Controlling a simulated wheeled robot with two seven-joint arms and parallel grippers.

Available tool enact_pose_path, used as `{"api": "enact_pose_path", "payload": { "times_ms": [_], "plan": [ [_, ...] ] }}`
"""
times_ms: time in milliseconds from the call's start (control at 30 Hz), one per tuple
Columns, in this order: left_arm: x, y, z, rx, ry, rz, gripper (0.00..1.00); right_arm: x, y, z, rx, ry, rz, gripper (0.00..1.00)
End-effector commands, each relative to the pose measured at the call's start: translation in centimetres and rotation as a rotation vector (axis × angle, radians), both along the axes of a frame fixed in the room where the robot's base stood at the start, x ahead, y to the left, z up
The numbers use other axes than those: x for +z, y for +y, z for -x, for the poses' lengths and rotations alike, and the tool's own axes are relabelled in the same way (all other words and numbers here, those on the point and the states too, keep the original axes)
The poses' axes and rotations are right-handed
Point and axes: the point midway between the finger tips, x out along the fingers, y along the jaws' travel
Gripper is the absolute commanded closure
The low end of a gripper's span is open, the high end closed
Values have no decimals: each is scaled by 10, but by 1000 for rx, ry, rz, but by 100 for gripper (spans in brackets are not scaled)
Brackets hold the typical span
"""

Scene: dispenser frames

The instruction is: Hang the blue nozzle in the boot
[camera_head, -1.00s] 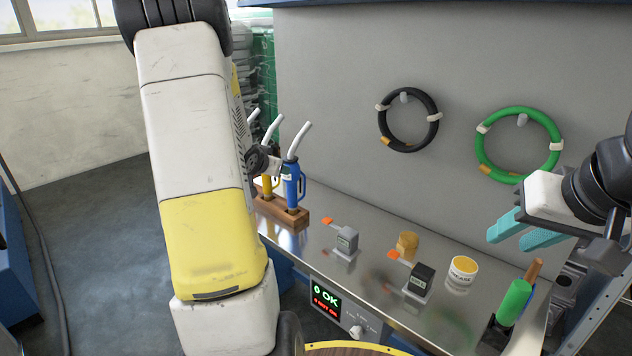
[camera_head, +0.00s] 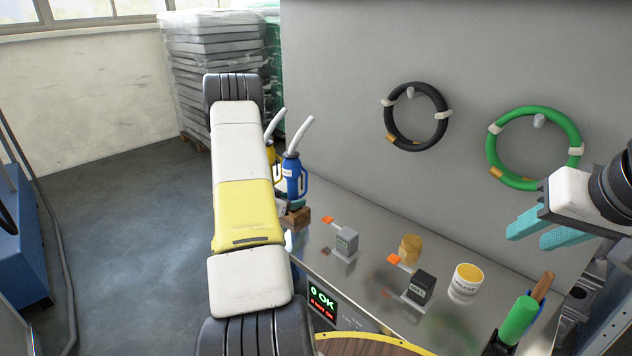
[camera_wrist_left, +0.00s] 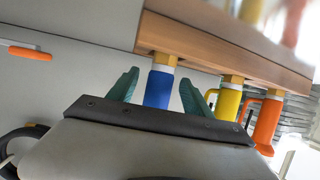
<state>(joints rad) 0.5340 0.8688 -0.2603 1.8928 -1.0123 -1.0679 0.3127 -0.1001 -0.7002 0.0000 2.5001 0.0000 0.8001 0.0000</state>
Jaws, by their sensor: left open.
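The blue nozzle (camera_head: 292,178) stands upright with its pale spout up, over the wooden block (camera_head: 297,219) on the bench. In the left wrist view the blue nozzle (camera_wrist_left: 159,90) lies between the two teal fingers of my left gripper (camera_wrist_left: 160,78). These are open, one on each side, with gaps to it. Its pale yellow collar meets the wooden block (camera_wrist_left: 205,45). In the head view my left arm and hand hide much of the block. My right gripper (camera_head: 530,237) is empty, fingers apart, above the bench at the right. I cannot make out a boot.
A yellow nozzle (camera_wrist_left: 228,103) and an orange nozzle (camera_wrist_left: 266,123) stand beside the blue one. A grey box (camera_head: 346,242), a dark box (camera_head: 420,287), a grease tub (camera_head: 466,280) and a green-handled tool (camera_head: 518,319) occupy the bench. Coils hang on the wall panel.

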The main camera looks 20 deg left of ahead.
Motion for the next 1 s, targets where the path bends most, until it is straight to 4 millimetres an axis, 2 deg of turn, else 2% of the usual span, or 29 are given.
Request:
{"api": "enact_pose_path", "payload": {
  "times_ms": [133, 367, 400, 700, 1000],
  "plan": [
    [-6, -3, -15, 0, 1, -1, 42, 0, 0, 0, 0, 0, 0, 64],
    [-7, -3, -17, 2, 1, -1, 42, 0, 0, 0, 0, 0, 0, 64],
    [-7, -3, -17, 1, 1, -1, 44, 0, 0, 0, 0, 0, 0, 64],
    [-7, -3, -17, 1, 1, -1, 100, 0, 0, 0, 0, 0, 0, 64],
    [-7, -3, -17, 1, 0, 0, 100, 0, 0, 0, 0, 0, 0, 64]
  ]
}}
